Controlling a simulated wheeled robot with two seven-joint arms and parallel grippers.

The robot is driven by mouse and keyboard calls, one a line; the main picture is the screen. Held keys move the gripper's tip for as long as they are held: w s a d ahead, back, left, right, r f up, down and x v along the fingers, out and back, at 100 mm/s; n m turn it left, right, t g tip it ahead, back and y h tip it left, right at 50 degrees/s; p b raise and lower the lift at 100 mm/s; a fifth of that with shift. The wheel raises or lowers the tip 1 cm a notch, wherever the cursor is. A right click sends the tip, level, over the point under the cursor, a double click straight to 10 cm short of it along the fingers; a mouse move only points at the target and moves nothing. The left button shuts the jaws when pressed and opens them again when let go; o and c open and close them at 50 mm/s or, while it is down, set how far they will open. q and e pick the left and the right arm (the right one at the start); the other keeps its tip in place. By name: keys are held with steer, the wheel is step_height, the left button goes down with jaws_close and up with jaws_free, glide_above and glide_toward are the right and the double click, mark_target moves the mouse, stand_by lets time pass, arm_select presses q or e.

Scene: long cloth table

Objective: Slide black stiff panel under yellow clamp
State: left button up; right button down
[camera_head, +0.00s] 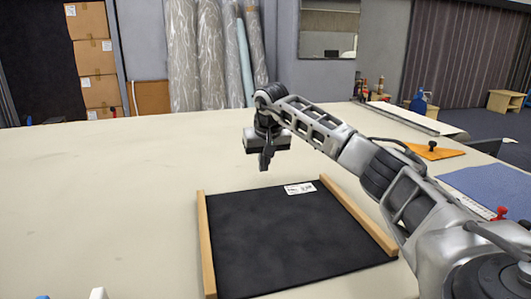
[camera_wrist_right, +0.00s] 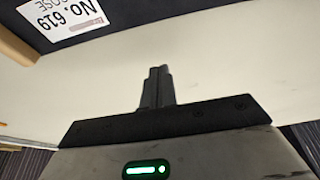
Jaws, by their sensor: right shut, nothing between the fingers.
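The black panel (camera_head: 285,245) lies flat on the pale table between two wooden strips, a white label (camera_head: 299,188) near its far edge. In the right wrist view, part of the black panel (camera_wrist_right: 135,8) shows at the top left with its label (camera_wrist_right: 62,14). My right gripper (camera_head: 265,164) points down beyond the panel's far edge, apart from it. Its fingers (camera_wrist_right: 157,72) are together and empty. I cannot make out a yellow clamp for certain; an orange-yellow flat piece (camera_head: 445,153) with a black knob lies at the right. My left gripper is not in view.
The wooden strips (camera_head: 206,245) (camera_head: 358,215) flank the panel. A blue cloth (camera_head: 492,188) and red clamp-like items (camera_head: 500,212) lie at the right, partly behind my right arm. Bottles (camera_head: 362,90) stand at the far edge. The table's left side is largely clear.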

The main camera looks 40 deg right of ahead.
mark_target(266, 185)
steer(key=x, duration=0.2)
steer(key=shift+s+f, duration=0.1)
steer(key=shift+f, duration=0.25)
steer(key=shift+s+a+r, duration=0.1)
steer(key=shift+s+a, duration=0.4)
steer(key=shift+s, duration=0.3)
steer(key=shift+s+a+r, duration=0.1)
steer(key=shift+s+a, duration=0.35)
steer(key=shift+s, duration=0.35)
